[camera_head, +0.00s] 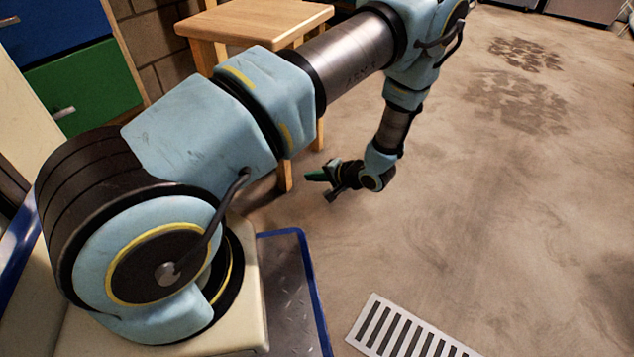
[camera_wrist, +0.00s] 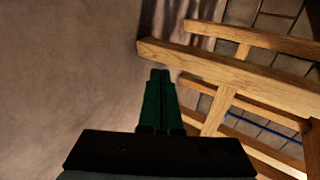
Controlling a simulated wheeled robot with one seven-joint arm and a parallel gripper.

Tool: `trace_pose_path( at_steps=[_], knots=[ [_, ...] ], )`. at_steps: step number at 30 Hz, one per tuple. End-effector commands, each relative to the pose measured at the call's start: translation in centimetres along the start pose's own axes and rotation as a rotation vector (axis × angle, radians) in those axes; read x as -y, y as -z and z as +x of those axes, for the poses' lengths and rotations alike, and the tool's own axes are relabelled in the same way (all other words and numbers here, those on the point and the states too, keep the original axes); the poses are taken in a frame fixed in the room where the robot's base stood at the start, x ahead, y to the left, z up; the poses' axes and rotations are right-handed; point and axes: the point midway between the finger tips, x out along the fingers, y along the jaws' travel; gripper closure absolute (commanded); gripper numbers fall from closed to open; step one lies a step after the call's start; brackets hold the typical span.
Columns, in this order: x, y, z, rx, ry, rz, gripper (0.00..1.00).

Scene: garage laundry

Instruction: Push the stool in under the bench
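The wooden stool (camera_head: 250,20) stands at the upper middle of the head view, with a square light-wood seat; my arm hides much of its legs. In the wrist view, wooden bars and a leg of the stool (camera_wrist: 225,75) fill the right side. My gripper (camera_head: 312,175) is low over the floor, just right of a front stool leg. Its green fingers (camera_wrist: 159,90) appear pressed together with nothing between them. I cannot tell whether they touch the stool. No bench is clearly identifiable.
Blue and green drawer fronts (camera_head: 82,85) stand at the left, by a block wall (camera_head: 155,40). A white slatted floor grate (camera_head: 405,335) lies at the bottom. Open concrete floor (camera_head: 500,200) with dark damp patches spreads to the right.

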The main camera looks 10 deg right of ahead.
Motion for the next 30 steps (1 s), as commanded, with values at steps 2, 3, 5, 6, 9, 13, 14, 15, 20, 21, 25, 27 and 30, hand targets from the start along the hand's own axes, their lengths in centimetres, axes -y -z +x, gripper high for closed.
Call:
trace_pose_path(
  at_steps=[2, 3, 5, 6, 9, 13, 14, 15, 20, 21, 25, 27, 30],
  knots=[
    [0.5, 0.0, 1.2, 0.000, 0.003, -0.001, 1.00],
    [0.8, 0.0, 1.6, 0.000, 0.001, -0.001, 1.00],
    [1.3, 0.0, 2.4, 0.000, 0.002, -0.003, 1.00],
    [1.6, 0.0, 2.9, 0.000, 0.002, -0.003, 1.00],
    [2.4, 0.0, 4.0, 0.001, 0.002, -0.002, 1.00],
    [3.7, -0.1, 4.8, 0.002, 0.001, -0.002, 1.00],
    [3.8, -0.1, 5.0, 0.002, 0.000, -0.002, 1.00],
    [3.9, -0.1, 5.3, 0.001, 0.000, -0.001, 1.00],
    [4.2, 0.0, 6.0, 0.001, 0.001, -0.002, 1.00],
    [4.3, 0.0, 6.2, 0.001, 0.002, -0.002, 1.00],
    [4.3, 0.0, 6.3, 0.001, 0.003, -0.002, 1.00],
    [4.3, 0.0, 6.3, 0.001, 0.003, -0.002, 1.00],
    [4.3, -0.1, 6.4, 0.001, 0.003, -0.002, 1.00]
  ],
)
